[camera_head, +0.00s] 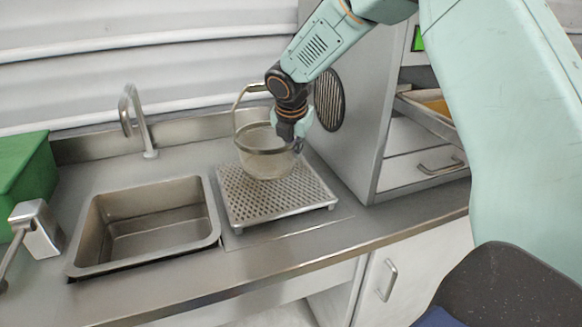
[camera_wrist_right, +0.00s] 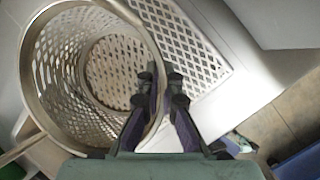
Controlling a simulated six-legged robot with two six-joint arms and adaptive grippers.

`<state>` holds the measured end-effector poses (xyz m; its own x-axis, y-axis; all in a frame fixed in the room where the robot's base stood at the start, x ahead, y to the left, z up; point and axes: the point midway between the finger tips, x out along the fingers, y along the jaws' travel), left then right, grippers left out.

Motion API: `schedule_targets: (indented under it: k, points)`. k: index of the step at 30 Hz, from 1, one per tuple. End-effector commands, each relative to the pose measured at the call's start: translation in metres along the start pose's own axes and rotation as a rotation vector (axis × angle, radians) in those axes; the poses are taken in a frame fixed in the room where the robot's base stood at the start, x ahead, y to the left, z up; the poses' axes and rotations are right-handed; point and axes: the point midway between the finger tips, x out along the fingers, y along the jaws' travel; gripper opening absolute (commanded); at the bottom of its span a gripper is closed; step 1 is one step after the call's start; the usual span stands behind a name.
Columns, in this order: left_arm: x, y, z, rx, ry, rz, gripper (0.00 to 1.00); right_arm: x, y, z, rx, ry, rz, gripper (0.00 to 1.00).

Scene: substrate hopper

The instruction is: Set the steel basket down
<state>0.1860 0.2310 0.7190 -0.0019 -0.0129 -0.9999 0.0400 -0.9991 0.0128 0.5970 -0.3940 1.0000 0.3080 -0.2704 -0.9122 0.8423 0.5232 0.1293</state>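The steel basket (camera_head: 262,158), a round mesh basket with a raised hoop handle, is over the perforated metal stand (camera_head: 288,207), towards its back edge. It looks upright; I cannot tell whether its bottom touches the stand. My right gripper (camera_head: 298,136) is at the basket's right rim. In the right wrist view, the fingers of the right gripper (camera_wrist_right: 160,90) straddle the rim of the basket (camera_wrist_right: 62,75), one inside and one outside, with the wall between them. The stand (camera_wrist_right: 196,50) shows beyond the basket. My left gripper is not in view.
A sink basin (camera_head: 150,222) with a tap (camera_head: 138,118) lies left of the stand. A green box (camera_head: 22,168) is at the far left. A grey cabinet (camera_head: 365,120) with a round grille rises close to the right. The counter strip in front is clear.

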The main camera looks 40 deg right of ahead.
Motion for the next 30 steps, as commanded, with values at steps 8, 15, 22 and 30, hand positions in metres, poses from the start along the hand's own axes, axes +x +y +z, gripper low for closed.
schedule_targets:
  k: [8, 15, 22, 30]
  points:
    - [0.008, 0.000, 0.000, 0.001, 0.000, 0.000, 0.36, 0.029, -0.004, -0.010, 0.001, -0.001, 0.002, 0.00]
    - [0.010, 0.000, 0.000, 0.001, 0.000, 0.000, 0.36, 0.043, -0.005, -0.013, 0.003, -0.003, 0.005, 0.00]
    - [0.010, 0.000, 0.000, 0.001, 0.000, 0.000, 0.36, 0.045, -0.005, -0.013, 0.002, -0.001, 0.001, 0.05]
    - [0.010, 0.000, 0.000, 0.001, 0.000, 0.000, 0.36, 0.045, -0.005, -0.014, 0.002, -0.001, 0.001, 0.28]
